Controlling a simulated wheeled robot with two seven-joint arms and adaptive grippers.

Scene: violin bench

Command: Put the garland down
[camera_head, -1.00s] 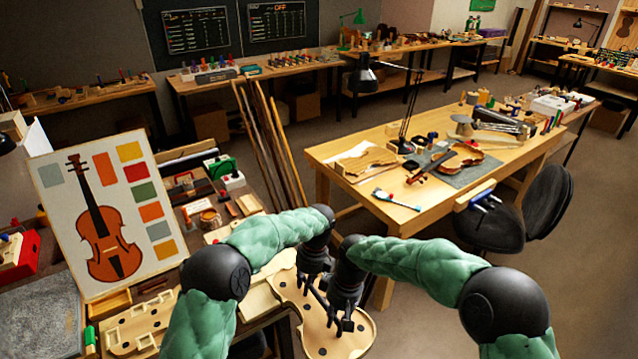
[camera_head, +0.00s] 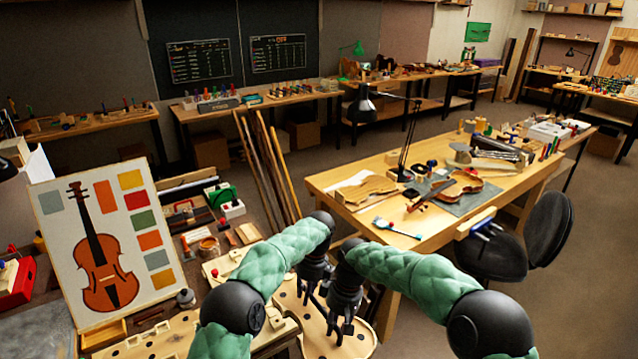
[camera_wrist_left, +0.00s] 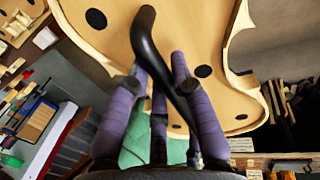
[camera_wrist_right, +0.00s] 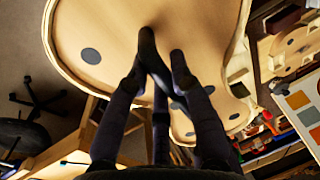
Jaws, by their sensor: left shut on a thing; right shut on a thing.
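The garland (camera_head: 352,345) is a pale violin-shaped wooden frame with thin ribs around a flat board with dark round holes. It is low in the head view, and its near end is cut off. It fills much of the left wrist view (camera_wrist_left: 100,40) and the right wrist view (camera_wrist_right: 105,30). My left gripper (camera_head: 308,298) and my right gripper (camera_head: 341,328) are close together over it, both shut on it. The exact contact is hidden by the fingers. A dark curved bar (camera_wrist_left: 155,50) crosses the left wrist view; I cannot tell what it is.
A left bench with a pale wooden board (camera_head: 140,345), small tools and a violin picture panel (camera_head: 105,245) is beside the garland. A workbench (camera_head: 345,215) with a violin (camera_head: 465,188), a lamp (camera_head: 362,105) and a blue-handled brush (camera_head: 397,229) stands to the right. Wooden strips (camera_head: 265,165) lean behind.

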